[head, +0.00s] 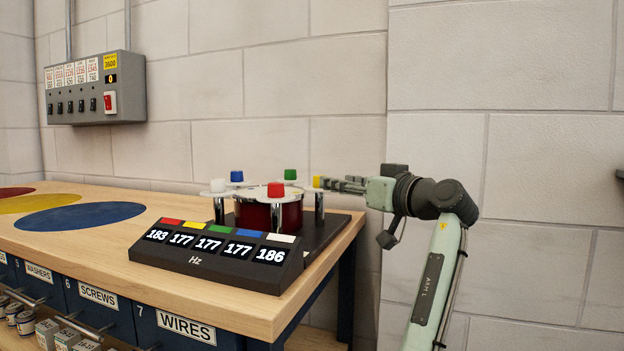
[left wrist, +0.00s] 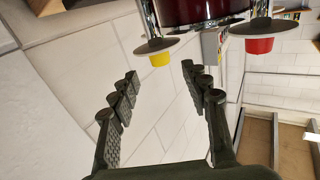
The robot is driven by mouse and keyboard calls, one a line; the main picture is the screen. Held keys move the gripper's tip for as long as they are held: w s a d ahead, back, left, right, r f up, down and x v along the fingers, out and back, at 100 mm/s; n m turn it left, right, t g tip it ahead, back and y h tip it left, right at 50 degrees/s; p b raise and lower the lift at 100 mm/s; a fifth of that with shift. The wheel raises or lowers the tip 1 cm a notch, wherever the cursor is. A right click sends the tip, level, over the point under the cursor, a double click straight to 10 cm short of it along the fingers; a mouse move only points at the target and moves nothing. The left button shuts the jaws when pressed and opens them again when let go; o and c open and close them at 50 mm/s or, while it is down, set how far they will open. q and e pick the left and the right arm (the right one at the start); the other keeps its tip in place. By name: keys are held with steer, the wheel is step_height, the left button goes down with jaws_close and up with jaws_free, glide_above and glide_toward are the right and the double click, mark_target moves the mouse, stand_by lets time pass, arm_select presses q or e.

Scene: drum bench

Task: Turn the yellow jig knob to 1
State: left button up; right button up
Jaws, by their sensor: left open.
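The yellow knob (head: 316,182) sits on top of a post at the right side of the drum jig, partly hidden by my gripper in the head view. It also shows in the left wrist view (left wrist: 160,59), on a grey disc. My left gripper (head: 324,183) reaches in from the right at knob height. In the left wrist view its open fingers (left wrist: 160,72) are spread to either side of the yellow knob, which appears just beyond the tips, with nothing held. No scale or number on the knob is readable. My right gripper is not in view.
The red drum (head: 255,214) has red (head: 276,189), green (head: 290,174), blue (head: 237,176) and white (head: 218,185) knobs around it. The Hz display (head: 217,257) in front reads 183, 177, 177, 177, 186, with yellow at 177. A switch box (head: 95,88) hangs on the wall.

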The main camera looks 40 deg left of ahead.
arm_select(q)
steer(key=x, duration=0.7)
steer(key=shift+w+a, duration=0.1)
steer(key=shift+a, duration=0.15)
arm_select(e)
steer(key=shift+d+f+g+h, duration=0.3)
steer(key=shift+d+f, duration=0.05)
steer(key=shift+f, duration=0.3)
arm_select(q)
steer(key=shift+c, duration=0.4)
jaws_close()
steer(key=shift+m+t+h, duration=0.3)
steer(key=shift+t, duration=0.3)
steer(key=shift+m, duration=0.3)
steer(key=m+t+h+p, duration=0.2)
steer(key=t, duration=0.2)
steer(key=shift+m+h+p, duration=0.35)
steer(key=shift+m+h, duration=0.05)
steer(key=shift+m+t+h+p, duration=0.9)
steer(key=shift+t+p, duration=0.1)
steer(key=shift+t, duration=0.1)
steer(key=shift+f, duration=0.1)
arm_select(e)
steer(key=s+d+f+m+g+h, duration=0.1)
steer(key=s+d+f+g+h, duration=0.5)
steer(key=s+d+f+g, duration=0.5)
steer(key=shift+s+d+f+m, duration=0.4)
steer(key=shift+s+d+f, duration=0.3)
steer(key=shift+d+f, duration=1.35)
